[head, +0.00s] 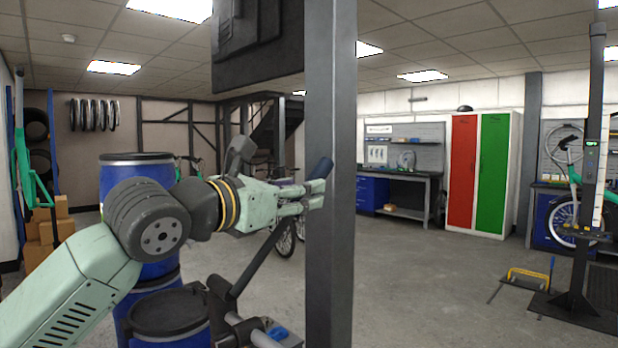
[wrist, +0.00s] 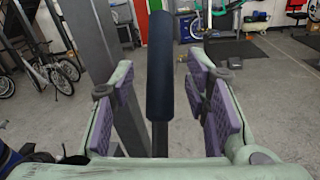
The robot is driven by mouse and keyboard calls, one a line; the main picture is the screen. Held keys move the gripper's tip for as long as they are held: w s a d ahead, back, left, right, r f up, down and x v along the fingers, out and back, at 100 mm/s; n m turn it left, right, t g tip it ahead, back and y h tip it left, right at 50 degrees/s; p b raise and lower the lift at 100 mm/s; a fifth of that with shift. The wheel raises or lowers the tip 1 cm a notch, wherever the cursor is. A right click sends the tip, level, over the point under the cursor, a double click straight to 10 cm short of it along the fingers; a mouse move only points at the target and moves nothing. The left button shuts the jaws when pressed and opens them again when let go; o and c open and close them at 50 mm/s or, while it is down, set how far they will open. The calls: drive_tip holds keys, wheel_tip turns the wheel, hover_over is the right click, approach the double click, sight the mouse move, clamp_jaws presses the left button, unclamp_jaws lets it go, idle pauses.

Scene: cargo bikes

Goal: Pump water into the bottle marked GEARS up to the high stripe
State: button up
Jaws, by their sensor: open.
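A pump lever with a dark blue grip (head: 322,168) slants up from a dark pump body (head: 245,328) at the bottom of the head view. In the wrist view the grip (wrist: 160,75) stands upright between the two purple-padded fingers of my gripper, with visible gaps on both sides. No bottle marked GEARS, stripe or water level can be made out in either view.
A grey steel post (head: 330,265) stands close by the gripper and lever. Blue drums (head: 135,180) stand behind my arm at left. A small blue item (head: 278,332) lies by the pump body.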

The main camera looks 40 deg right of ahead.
drive_tip(key=shift+p+x, duration=0.45)
drive_tip(key=shift+x, duration=1.3)
drive_tip(key=shift+c, duration=0.6)
clamp_jaws()
